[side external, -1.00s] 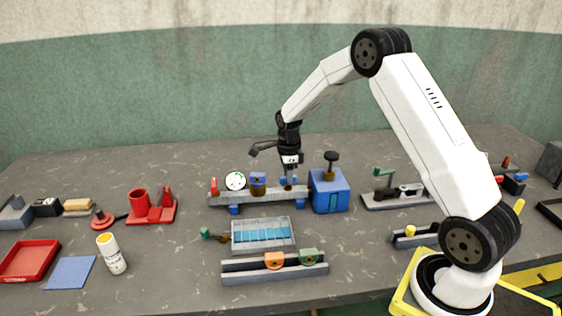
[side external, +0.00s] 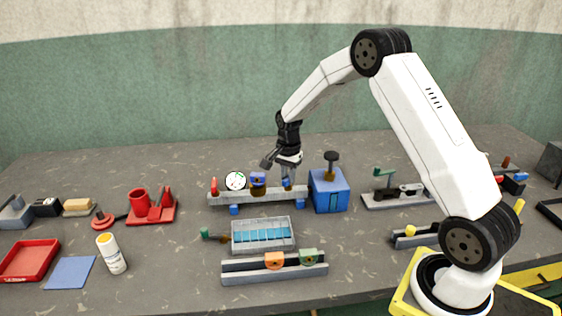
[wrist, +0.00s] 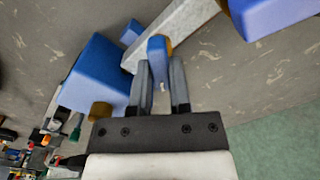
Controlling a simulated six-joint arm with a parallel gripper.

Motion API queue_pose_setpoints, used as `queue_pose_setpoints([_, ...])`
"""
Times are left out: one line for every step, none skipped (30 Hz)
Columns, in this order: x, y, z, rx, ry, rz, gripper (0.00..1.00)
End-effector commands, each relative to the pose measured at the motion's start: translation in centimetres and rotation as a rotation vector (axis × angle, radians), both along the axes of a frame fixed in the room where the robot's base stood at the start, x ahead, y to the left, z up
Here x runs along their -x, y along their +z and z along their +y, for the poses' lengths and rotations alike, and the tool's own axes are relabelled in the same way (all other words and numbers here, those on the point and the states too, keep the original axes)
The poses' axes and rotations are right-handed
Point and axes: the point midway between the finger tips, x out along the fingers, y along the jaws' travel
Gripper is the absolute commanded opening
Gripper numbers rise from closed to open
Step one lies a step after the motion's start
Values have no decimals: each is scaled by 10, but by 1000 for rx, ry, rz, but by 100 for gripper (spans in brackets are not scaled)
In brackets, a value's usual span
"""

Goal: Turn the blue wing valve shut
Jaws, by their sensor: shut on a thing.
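The blue wing valve (side external: 287,184) sits on the grey rail (side external: 272,196), between another blue-topped fitting and the blue box. My gripper (side external: 288,178) points down at it from above. In the wrist view the blue wing (wrist: 157,47) shows between the two fingertips of my gripper (wrist: 160,66), with a bit of brass beside it. The fingers are shut on the wing. The valve's lower part is hidden, so I cannot tell how far it is turned.
A blue box (side external: 329,190) with a dark knob stands close on the right of the valve. A brass fitting with a blue top (side external: 258,180) and a white round gauge (side external: 236,181) stand on the left. A clear-topped tray (side external: 263,236) lies in front.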

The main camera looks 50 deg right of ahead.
Motion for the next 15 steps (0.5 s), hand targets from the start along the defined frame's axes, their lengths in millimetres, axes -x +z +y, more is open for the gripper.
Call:
queue_pose_setpoints([0,1,0,1,45,-1,0])
queue_pose_setpoints([0,1,0,1,74,-1,0])
queue_pose_setpoints([0,1,0,1,111,-1,0])
queue_pose_setpoints([0,1,0,1,140,-1,0])
queue_pose_setpoints([0,1,0,1,169,-1,0])
queue_pose_setpoints([0,1,0,1,206,-1,0])
queue_pose_setpoints([0,1,0,1,235,-1,0])
queue_pose_setpoints([0,1,0,1,263,-1,0])
queue_pose_setpoints([0,1,0,1,301,-1,0])
queue_pose_setpoints([0,1,0,1,328,-1,0])
queue_pose_setpoints([0,1,0,1,356,-1,0])
queue_pose_setpoints([0,1,0,1,391,-1,0])
queue_pose_setpoints([0,1,0,1,417,-1,0])
queue_pose_setpoints([0,1,0,1,442,-1,0])
queue_pose_setpoints([0,1,0,1,474,-1,0])
